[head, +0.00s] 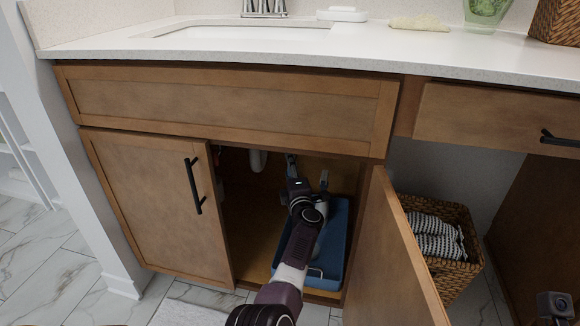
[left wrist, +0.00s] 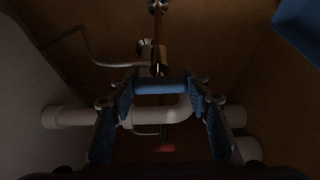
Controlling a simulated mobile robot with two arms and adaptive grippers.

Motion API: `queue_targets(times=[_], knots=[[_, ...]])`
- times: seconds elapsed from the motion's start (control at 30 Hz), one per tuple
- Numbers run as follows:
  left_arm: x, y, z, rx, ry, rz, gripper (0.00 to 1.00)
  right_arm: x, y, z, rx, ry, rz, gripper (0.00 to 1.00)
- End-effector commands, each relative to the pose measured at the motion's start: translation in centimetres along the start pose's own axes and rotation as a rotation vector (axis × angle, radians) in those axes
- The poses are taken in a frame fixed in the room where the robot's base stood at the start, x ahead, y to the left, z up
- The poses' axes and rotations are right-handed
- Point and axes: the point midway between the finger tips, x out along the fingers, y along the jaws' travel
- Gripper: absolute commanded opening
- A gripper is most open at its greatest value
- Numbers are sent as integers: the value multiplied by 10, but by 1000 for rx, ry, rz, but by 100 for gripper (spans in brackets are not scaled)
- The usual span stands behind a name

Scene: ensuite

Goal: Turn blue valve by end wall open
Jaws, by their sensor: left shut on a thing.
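The blue valve handle (left wrist: 162,87) shows in the left wrist view as a short bar lying crosswise to its pipe, just below a brass valve body (left wrist: 160,60). My left gripper (left wrist: 161,90) is shut on this handle, with one finger at each end of it. In the head view my left arm reaches through the open cabinet doorway, and my left gripper (head: 291,163) is deep under the sink. The handle cannot be made out in the head view.
The right cabinet door (head: 390,255) stands open beside my arm; the left door (head: 155,205) is shut. A blue bin (head: 335,245) stands inside on the cabinet floor. White drain pipes (left wrist: 70,117) and a red part (left wrist: 163,149) lie around the gripper.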

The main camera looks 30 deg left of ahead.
Motion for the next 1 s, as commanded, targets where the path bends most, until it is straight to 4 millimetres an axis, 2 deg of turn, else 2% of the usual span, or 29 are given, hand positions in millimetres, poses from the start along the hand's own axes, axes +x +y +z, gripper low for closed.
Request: queue_targets(times=[0.37,0.4,0.53,0.87,1.0], knots=[[0,-1,0,-9,0,-4,20,0,0,0,0,-2,0,40],[0,-1,0,-9,0,-4,47,0,0,0,0,-2,0,40],[0,-1,0,-7,0,-3,62,0,0,0,1,-2,0,40],[-1,-1,0,-5,0,-2,62,0,0,-1,-1,3,-1,40],[-9,-1,2,-7,-2,-2,62,0,0,-1,0,2,-1,40]])
